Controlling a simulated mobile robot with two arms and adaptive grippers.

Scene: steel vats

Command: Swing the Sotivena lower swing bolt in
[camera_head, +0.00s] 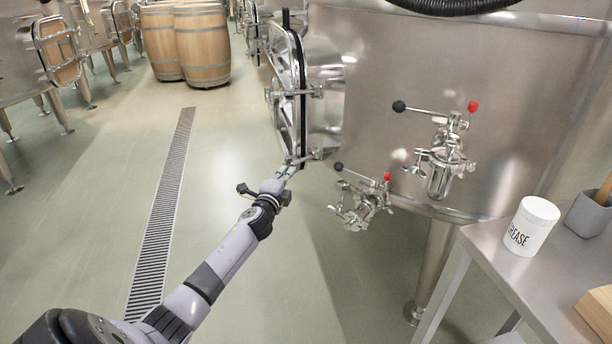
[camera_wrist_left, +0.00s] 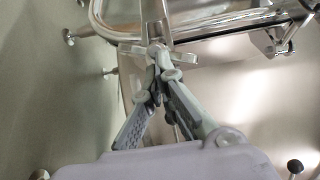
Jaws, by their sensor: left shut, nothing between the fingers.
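The lower swing bolt (camera_head: 302,159) is a small steel bolt at the bottom of the vat's manway door (camera_head: 288,92). In the left wrist view the bolt's winged steel nut (camera_wrist_left: 155,47) sits on a rod just beyond my fingertips. My left gripper (camera_head: 286,172) is at the lower edge of the door, close to the bolt. It also shows in the left wrist view (camera_wrist_left: 162,72), fingers shut and with nothing between them. I cannot tell whether the fingertips touch the nut. My right gripper is not in view.
The steel vat (camera_head: 400,60) has two valves (camera_head: 440,160) (camera_head: 362,200) with red and black knobs right of the door. A steel table (camera_head: 490,250) with a grease tub (camera_head: 531,226) stands at right. Barrels (camera_head: 200,45) are at the back. The floor around the drain (camera_head: 165,200) is clear.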

